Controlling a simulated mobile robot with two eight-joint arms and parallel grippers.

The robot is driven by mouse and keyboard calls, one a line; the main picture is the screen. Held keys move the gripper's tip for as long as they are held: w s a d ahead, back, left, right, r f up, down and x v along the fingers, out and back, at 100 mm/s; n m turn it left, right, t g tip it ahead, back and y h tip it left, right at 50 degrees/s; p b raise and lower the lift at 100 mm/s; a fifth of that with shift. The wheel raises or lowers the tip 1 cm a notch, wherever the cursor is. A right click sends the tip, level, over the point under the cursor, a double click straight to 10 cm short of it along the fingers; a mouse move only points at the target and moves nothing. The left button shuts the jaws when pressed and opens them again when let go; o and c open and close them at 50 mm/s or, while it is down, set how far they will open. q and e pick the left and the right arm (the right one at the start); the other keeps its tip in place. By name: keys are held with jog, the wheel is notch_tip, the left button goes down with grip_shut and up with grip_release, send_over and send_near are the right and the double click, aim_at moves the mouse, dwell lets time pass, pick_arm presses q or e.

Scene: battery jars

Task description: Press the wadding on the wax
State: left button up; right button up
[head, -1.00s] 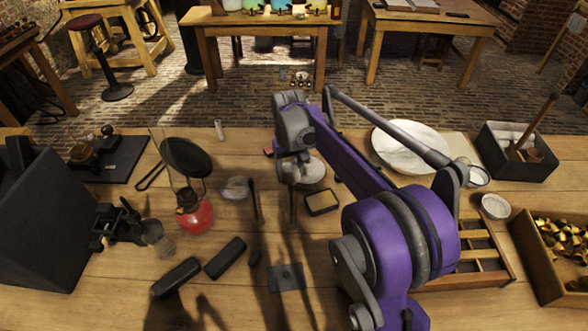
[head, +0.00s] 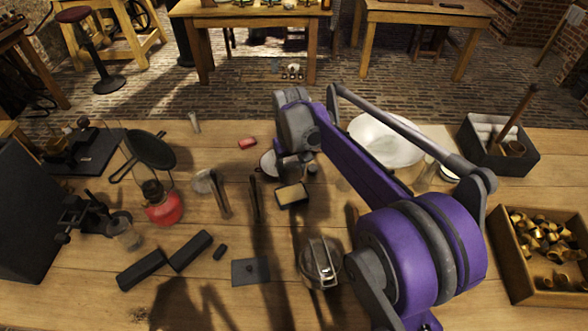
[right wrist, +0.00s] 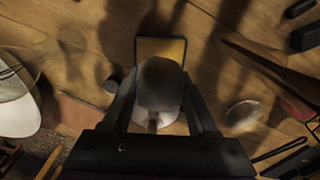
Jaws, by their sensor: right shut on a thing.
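My right gripper (head: 297,166) hangs over the bench just behind a small dark tin of yellow wax (head: 292,196). In the right wrist view the right gripper (right wrist: 160,100) is shut on a dark grey rounded lump, which looks like the wadding (right wrist: 160,80). The wadding covers the near edge of the wax tin (right wrist: 162,46) in that view; I cannot tell whether they touch. In the head view the wadding is hard to make out. My left gripper is out of view.
A red lantern (head: 163,208), a pale disc (head: 203,183) and upright dark rods stand to the left. Black blocks (head: 190,250) and a grey plate (head: 249,272) lie nearer. A metal-clasped round vessel (head: 318,262) stands in front. A large white bowl (head: 385,143) is at the right.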

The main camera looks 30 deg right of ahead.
aim_at(292, 194)
jog(key=shift+f+b, duration=2.15)
jog(key=shift+f, duration=0.85)
jog(key=shift+f, duration=0.6)
jog(key=shift+r, duration=0.1)
jog(key=shift+r+p, duration=2.35)
jog(key=shift+r, duration=1.1)
jog(key=shift+s+f, duration=0.1)
